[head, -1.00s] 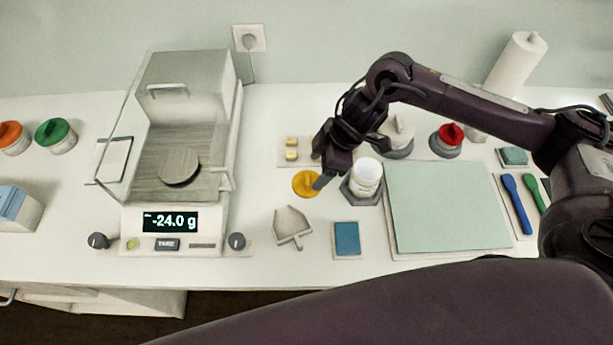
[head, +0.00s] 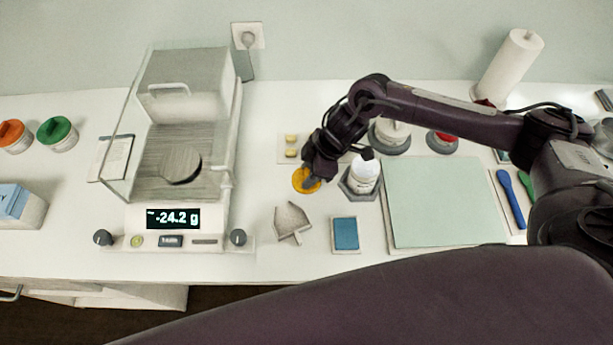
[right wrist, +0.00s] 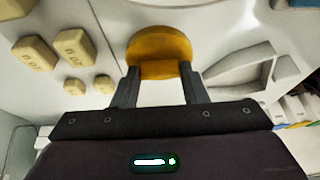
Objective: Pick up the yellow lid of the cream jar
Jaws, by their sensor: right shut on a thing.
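The yellow lid (head: 304,181) is a round disc on the white bench, left of the open white jar (head: 365,178). The jar stands in a dark grey holder (head: 358,190). My right gripper (head: 312,178) is over the lid from above and hides part of it. In the right wrist view the fingers (right wrist: 160,88) are shut on the yellow lid (right wrist: 160,45), which sits between their tips. I cannot tell whether the lid is clear of the bench. My left gripper is not in view.
A balance (head: 160,215) with a glass shield stands at left. A scoop-shaped tray (head: 291,222), a blue pad (head: 345,234) and a green mat (head: 440,205) lie nearby. Small yellow weights (right wrist: 75,50) lie beside the lid. A red-lidded jar (head: 442,140) stands behind.

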